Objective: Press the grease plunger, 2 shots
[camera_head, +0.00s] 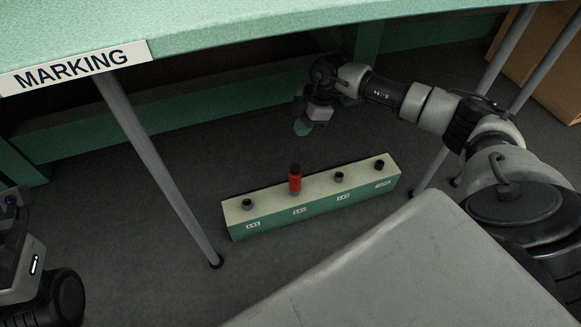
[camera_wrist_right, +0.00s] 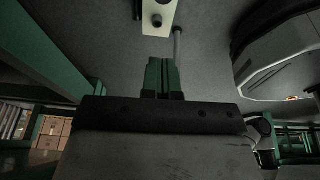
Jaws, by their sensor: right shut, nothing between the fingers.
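The grease plunger (camera_head: 295,184) is a red cylinder with a black top. It stands upright at the second position from the left on a long cream-topped block with a green front (camera_head: 316,205), on the floor. Several black round fittings sit in a row along the block top. My right gripper (camera_head: 302,128) is shut and empty, held behind the block and apart from the plunger. Its green fingers (camera_wrist_right: 161,76) are together in the right wrist view, where part of the block (camera_wrist_right: 153,32) shows at the top. My left gripper is not in view.
A green table (camera_head: 250,22) with a "MARKING" label hangs over the scene. A grey leg (camera_head: 158,170) stands left of the block, with more legs at right. A grey slab (camera_head: 400,275) fills the lower right. Floor around the block is mostly clear.

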